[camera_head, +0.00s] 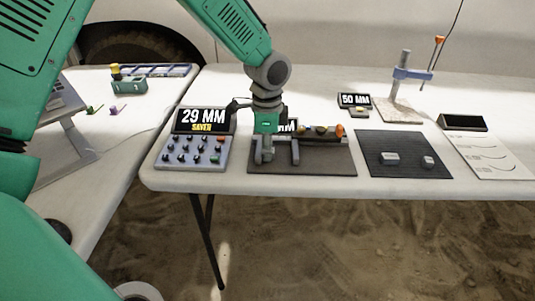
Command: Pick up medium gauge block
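Two pale gauge blocks lie apart on a dark ribbed mat (403,178) at the right of the table. The larger block (389,158) is left of the smaller block (428,161). I cannot tell for sure which block is the medium one. My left gripper (278,160) points down over another dark mat (325,168), left of the blocks and clear of them. Its grey fingers look spread, with nothing seen between them. The gripper partly hides a measuring device and a display behind it. My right gripper is not in view.
A panel with several knobs (193,153) and a "29 MM" display (203,120) stand left of my gripper. An orange-tipped device (339,131) sits just right of it. A "50 MM" display (355,100), a gauge stand (402,75) and a white sheet (490,155) are farther right.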

